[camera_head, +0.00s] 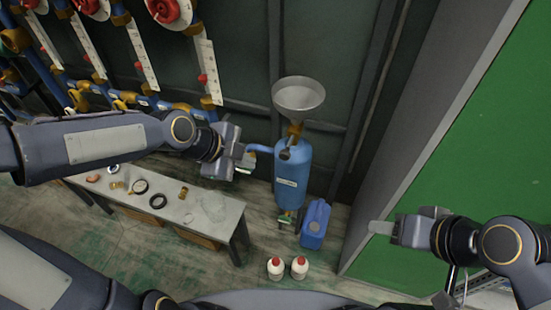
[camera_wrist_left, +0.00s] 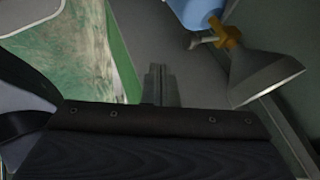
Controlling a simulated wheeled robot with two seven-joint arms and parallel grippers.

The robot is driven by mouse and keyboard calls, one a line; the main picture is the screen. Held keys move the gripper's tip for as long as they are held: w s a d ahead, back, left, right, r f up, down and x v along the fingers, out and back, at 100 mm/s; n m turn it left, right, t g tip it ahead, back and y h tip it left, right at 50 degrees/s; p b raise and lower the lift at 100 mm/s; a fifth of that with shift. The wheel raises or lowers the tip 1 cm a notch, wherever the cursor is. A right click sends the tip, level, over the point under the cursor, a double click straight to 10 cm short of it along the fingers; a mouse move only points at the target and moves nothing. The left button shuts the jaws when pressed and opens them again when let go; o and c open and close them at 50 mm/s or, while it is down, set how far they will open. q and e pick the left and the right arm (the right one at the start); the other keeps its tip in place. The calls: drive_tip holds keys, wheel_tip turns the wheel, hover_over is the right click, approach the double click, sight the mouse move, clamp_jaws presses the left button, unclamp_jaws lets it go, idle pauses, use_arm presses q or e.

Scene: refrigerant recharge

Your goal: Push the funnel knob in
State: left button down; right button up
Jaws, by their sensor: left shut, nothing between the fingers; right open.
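A grey metal funnel (camera_head: 298,95) stands on top of a blue tank (camera_head: 291,178). Below it is a brass fitting (camera_head: 295,131) with a small dark knob (camera_head: 285,154) on the near side. My left gripper (camera_head: 248,161) is shut and empty, to the left of the tank's upper part and apart from the knob. In the left wrist view its fingers (camera_wrist_left: 160,84) are together, with the funnel (camera_wrist_left: 265,76), brass fitting (camera_wrist_left: 226,34) and knob (camera_wrist_left: 195,42) to their right. My right gripper (camera_head: 380,227) is open and empty, low at the right.
A workbench (camera_head: 225,225) with rings and small fittings stands left of the tank. A blue canister (camera_head: 315,224) and two white bottles (camera_head: 287,268) stand on the floor. Pipes and red valves (camera_head: 168,10) line the wall. A grey and green partition (camera_head: 470,150) is at right.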

sight(288, 146)
use_arm(q)
drive_tip(key=w+d+f+b, duration=0.2)
drive_tip(key=w+d+f, duration=0.4)
drive_tip(key=f, duration=0.2)
drive_tip(key=shift+w+d, duration=0.35)
use_arm(e)
drive_tip(key=shift+f, duration=0.95)
use_arm(q)
drive_tip(key=w, duration=0.1)
drive_tip(key=w+d, duration=0.1)
drive_tip(key=w, duration=0.1)
drive_tip(key=shift+w+r, duration=0.1)
use_arm(e)
drive_tip(key=shift+w+d+f, duration=0.25)
drive_tip(key=shift+w+f, duration=0.05)
drive_tip(key=shift+w, duration=0.4)
